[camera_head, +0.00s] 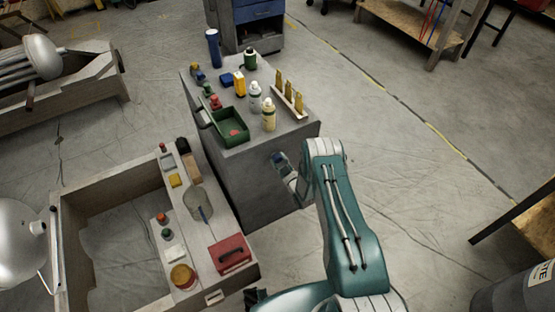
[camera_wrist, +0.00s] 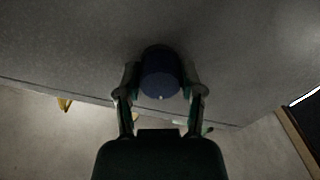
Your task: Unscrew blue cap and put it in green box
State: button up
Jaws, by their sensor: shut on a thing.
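The blue cap (camera_wrist: 160,72) sits between the two fingers of my gripper (camera_wrist: 160,90) in the wrist view, with a finger pressed on each side. In the head view the blue cap (camera_head: 279,158) shows small at the end of my gripper (camera_head: 283,166), beside the side of the grey cabinet and below its top edge. I cannot tell whether the cap touches the cabinet or is attached to anything. The green box (camera_head: 236,141) stands open on the cabinet top, up and left of my gripper, with a small red thing inside.
A low bench with a red case (camera_head: 230,253) stands at the lower left.

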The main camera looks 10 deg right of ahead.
jog(key=n, duration=0.7)
jog(key=shift+n, duration=0.3)
jog(key=n, duration=0.7)
jog(key=o, duration=1.2)
jog(key=shift+a, duration=0.1)
jog(key=shift+o, duration=0.2)
jog(key=shift+c, duration=0.8)
